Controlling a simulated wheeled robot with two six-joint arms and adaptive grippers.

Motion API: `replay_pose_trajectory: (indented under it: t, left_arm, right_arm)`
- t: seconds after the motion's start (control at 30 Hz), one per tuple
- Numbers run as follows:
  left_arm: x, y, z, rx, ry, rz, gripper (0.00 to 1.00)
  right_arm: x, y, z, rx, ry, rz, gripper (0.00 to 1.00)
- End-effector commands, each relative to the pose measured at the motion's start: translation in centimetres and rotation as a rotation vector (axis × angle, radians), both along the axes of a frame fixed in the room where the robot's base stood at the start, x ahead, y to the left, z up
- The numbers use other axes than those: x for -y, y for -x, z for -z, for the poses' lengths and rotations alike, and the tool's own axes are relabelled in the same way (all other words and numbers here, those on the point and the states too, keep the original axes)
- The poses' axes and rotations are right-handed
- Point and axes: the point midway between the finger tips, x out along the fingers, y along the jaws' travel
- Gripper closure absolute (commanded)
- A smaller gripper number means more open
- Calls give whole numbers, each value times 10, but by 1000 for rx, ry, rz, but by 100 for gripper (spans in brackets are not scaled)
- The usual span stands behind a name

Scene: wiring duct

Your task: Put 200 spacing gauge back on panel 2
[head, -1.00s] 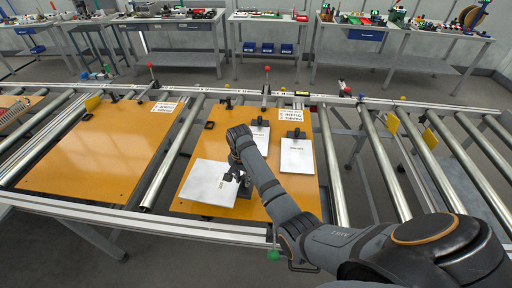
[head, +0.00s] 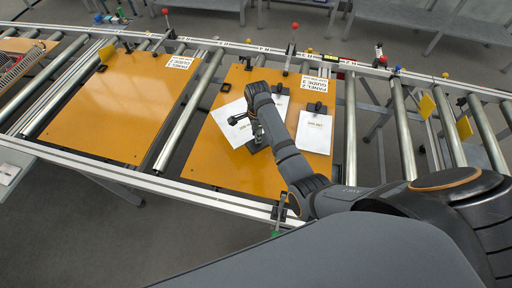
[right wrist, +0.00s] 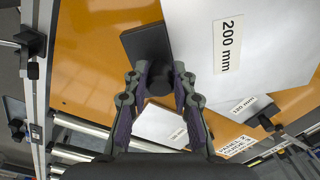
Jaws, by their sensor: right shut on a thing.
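The 200 spacing gauge is a white plate (head: 234,123) with a dark handle; its "200 mm" label shows in the right wrist view (right wrist: 265,45). My right gripper (head: 257,140) is shut on the dark handle, between its fingers in the right wrist view (right wrist: 160,80). The plate is turned askew over the orange board (head: 220,160) on the right, whose label (head: 314,84) seems to read panel 2. I cannot tell whether the plate touches the board. My arm hides part of the board. My left gripper is not in view.
Another white gauge (head: 281,104) lies just behind my right wrist, partly hidden. A further white gauge (head: 314,135) with a dark handle lies on the board's right. A second orange board (head: 115,100) on the left is mostly bare. Metal rollers (head: 188,110) separate the boards.

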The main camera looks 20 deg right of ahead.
Motion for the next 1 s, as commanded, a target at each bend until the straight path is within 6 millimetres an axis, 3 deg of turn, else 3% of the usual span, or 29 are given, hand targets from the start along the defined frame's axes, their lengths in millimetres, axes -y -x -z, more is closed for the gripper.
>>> replay_pose_trajectory:
  t: [0.03, 0.2, 0.47, 0.7, 1.0]
  left_arm:
    - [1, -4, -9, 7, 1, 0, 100]
    - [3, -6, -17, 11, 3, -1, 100]
    - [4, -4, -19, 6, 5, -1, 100]
    - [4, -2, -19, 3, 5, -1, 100]
    - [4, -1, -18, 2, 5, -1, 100]
  right_arm:
    - [-5, 9, 8, -4, 0, 0, 100]
    - [-16, 26, 36, 0, 1, 0, 100]
    - [-20, 33, 49, 1, 2, -1, 100]
    - [-22, 36, 83, 2, 2, -1, 100]
    - [-23, 36, 86, 3, 2, 0, 100]
